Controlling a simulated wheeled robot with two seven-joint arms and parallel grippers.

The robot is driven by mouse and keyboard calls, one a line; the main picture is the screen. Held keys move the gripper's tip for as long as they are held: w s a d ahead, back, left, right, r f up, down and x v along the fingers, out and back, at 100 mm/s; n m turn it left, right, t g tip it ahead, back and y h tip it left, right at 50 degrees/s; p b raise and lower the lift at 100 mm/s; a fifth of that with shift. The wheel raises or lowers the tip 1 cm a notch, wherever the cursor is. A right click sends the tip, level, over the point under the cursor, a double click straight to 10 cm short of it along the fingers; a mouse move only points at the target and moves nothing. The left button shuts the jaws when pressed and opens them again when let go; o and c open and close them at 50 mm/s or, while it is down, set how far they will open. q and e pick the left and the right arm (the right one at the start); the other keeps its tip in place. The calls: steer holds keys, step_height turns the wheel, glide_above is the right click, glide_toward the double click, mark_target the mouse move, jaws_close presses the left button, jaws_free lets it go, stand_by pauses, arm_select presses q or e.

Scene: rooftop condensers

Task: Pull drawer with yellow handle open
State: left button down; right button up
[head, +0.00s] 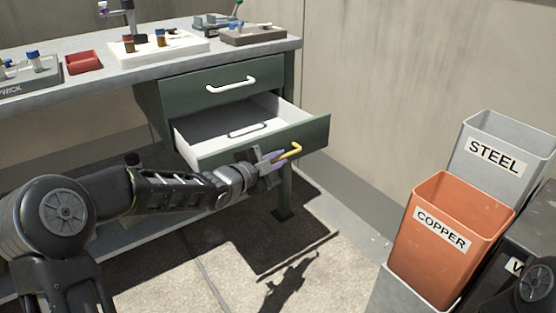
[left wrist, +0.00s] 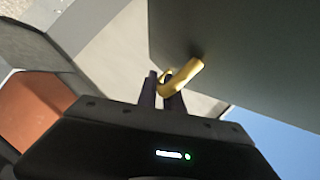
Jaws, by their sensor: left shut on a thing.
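The lower green drawer (head: 310,135) stands pulled out from the workbench, with its white inside showing. Its yellow handle (head: 292,152) is on the front face; it also shows in the left wrist view (left wrist: 184,78). My left gripper (head: 272,159) is shut on the yellow handle, its fingers around the bar in the left wrist view (left wrist: 162,88). The right gripper is not in view.
The upper drawer (head: 205,91) with a white handle is shut. The benchtop (head: 70,92) holds trays and small bottles. An orange COPPER bin (head: 436,252) and a grey STEEL bin (head: 510,135) stand at the right. The floor before the drawer is clear.

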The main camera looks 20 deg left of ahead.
arm_select(q)
steer(key=c, duration=1.5)
jaws_free()
steer(key=shift+a, duration=0.1)
steer(key=p+v, duration=0.2)
steer(key=v, duration=0.5)
steer(key=shift+s+r+p, duration=0.15)
steer(key=shift+s+p, duration=0.05)
steer(key=shift+p, duration=0.2)
steer(key=shift+s, duration=0.15)
steer(key=shift+a, duration=0.1)
